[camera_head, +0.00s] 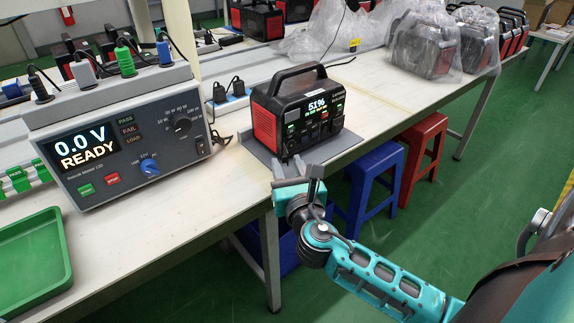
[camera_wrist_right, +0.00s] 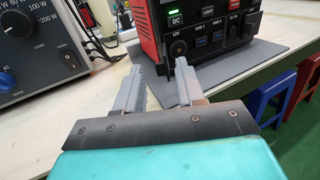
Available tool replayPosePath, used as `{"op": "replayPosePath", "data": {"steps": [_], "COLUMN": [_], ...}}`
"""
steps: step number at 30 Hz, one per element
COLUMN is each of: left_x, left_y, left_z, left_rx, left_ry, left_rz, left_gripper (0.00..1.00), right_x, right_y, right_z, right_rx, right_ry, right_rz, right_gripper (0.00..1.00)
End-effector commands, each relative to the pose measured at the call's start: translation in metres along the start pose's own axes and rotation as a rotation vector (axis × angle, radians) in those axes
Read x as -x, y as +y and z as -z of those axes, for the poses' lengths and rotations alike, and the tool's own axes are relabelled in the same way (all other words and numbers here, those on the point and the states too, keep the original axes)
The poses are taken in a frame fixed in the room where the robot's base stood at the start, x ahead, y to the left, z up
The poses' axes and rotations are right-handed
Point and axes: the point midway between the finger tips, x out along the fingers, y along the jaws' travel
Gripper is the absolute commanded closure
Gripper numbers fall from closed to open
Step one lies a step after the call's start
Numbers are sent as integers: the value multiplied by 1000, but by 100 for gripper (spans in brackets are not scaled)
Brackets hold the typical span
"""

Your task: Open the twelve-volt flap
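The black and red power station (camera_head: 296,112) stands on a grey mat at the bench's front edge, its display reading 51%. In the right wrist view the front of the power station (camera_wrist_right: 226,22) shows a DC button with a green light and a row of ports. My right gripper (camera_head: 293,168) is in front of the station's lower front. In the wrist view its fingers (camera_wrist_right: 160,70) are apart and empty, the right fingertip close below the flap. My left gripper is not in view.
A grey tester (camera_head: 125,135) reading 0.0 V READY stands left on the white bench. A green tray (camera_head: 35,265) lies front left. Bagged units (camera_head: 425,45) stand at the back right. Blue (camera_head: 372,190) and red (camera_head: 424,150) stools are beside the bench. The grey mat (camera_head: 262,152) has bare room around the station.

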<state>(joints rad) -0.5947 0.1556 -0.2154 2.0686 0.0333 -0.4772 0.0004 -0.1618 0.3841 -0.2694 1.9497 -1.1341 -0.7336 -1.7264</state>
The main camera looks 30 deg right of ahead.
Motion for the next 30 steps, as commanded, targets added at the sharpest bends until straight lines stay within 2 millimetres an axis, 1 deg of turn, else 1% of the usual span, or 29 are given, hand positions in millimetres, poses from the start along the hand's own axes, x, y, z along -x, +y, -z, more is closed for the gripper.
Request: {"op": "replayPosePath", "data": {"steps": [1, 4, 12, 24, 30], "left_x": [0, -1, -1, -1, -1], "left_y": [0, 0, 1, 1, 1], "left_z": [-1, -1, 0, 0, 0], "left_rx": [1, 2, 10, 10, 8], "left_ry": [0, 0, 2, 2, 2], "left_rz": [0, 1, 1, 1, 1], "left_gripper": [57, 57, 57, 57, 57], "right_x": [-5, -9, -10, -9, -9], "right_y": [0, 0, 0, 0, 0], "right_z": [0, 0, 0, 0, 0], "right_rx": [0, 0, 0, 0, 0], "right_ry": [-2, 0, 0, 0, 0], "right_rz": [1, 1, 1, 0, 1], "right_gripper": [62, 62, 62, 100, 100]}}
